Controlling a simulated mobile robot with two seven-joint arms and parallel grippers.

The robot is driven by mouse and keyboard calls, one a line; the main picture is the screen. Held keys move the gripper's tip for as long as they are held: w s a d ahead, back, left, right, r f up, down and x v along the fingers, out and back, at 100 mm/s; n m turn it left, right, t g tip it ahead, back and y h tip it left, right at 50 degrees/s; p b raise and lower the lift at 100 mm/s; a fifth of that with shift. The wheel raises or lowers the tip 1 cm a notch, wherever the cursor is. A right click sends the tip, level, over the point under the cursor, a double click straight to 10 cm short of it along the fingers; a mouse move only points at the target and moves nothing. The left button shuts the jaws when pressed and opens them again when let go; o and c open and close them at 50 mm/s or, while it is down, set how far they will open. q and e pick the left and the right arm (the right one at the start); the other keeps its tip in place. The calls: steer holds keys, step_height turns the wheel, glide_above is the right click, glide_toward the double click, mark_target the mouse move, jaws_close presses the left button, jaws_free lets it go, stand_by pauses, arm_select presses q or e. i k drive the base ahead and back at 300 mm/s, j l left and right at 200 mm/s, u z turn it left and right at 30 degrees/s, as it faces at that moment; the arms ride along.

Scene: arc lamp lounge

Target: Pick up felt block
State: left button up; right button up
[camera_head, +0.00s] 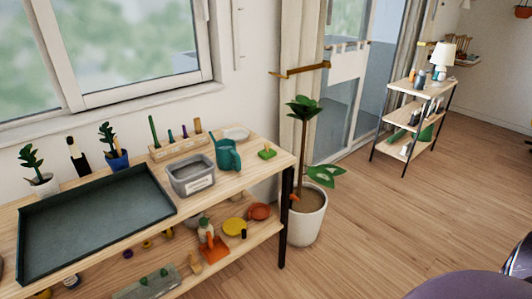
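A small green block with an orange-brown knob (267,151) lies on the top of the wooden shelf table (285,166), near its right end. It may be the felt block, but it is too small to tell its material. It sits right of a teal watering can (228,155) and apart from it. Neither of my grippers is in view.
A dark green tray (95,220) and a grey bin (191,175) stand on the tabletop, with small potted plants behind the tray. Several tools and dishes fill the lower shelf. A potted plant (306,215) stands beside the table. Wooden floor (390,230) is open to the right.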

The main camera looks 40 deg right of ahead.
mark_target(265, 154)
steer(key=z, duration=1.15)
steer(key=k, duration=0.45)
steer(key=u, duration=0.35)
steer(key=k+u, duration=0.15)
steer(key=u, duration=0.15)
steer(key=j+u, duration=0.1)
steer(key=u, duration=0.25)
steer(key=l+u, duration=0.1)
steer(key=u, duration=1.25)
steer(key=l, duration=0.85)
steer(key=k+l+u, duration=0.1)
steer(key=l, duration=0.75)
